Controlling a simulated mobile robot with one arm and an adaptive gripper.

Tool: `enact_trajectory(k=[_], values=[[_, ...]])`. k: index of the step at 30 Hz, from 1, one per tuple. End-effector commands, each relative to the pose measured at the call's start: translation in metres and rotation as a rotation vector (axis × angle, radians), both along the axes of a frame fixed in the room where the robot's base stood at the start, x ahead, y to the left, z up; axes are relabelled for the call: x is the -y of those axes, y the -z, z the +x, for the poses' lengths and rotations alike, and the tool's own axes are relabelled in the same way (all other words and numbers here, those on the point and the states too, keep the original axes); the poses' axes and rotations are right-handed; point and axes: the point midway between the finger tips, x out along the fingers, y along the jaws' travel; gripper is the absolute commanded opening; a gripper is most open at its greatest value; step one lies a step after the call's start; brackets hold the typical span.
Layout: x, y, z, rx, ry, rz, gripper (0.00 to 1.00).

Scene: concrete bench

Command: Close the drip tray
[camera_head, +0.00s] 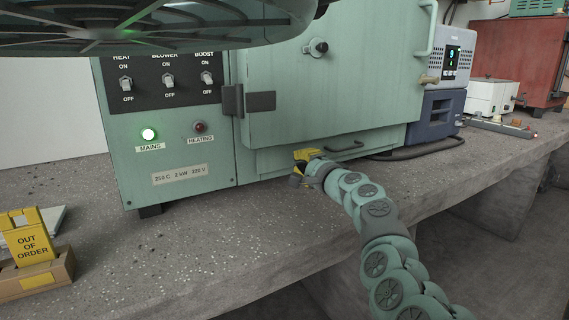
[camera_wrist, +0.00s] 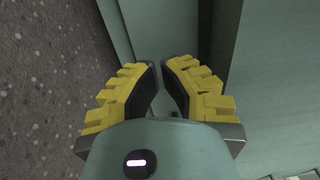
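The drip tray (camera_head: 275,162) is the low green front under the oven door. A dark bar handle (camera_head: 345,147) shows on the tray front. I cannot tell how far the tray stands out from the oven. My gripper (camera_head: 303,158), with yellow ribbed fingers, is low at the tray front, left of the handle, and hides part of it. In the wrist view, the fingertips of my gripper (camera_wrist: 160,68) come together in front of pale green panels (camera_wrist: 165,30), with nothing seen between them. Contact with the tray cannot be made out.
The green oven (camera_head: 330,90) has a closed door above the tray and a switch panel at left. A yellow out-of-order sign (camera_head: 28,240) stands at the left front. A dark cable (camera_head: 415,152) lies right of the oven. Bare concrete bench (camera_head: 210,240) is in front.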

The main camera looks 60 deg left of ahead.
Motion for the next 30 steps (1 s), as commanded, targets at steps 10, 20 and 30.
enact_trajectory(k=[10, 20, 30], values=[[0.032, -0.004, 0.000, -0.004, 0.004, 0.005, 0.00], [0.066, -0.003, -0.003, -0.002, 0.002, 0.004, 0.00], [0.096, -0.002, -0.006, 0.000, -0.001, 0.004, 0.00]])
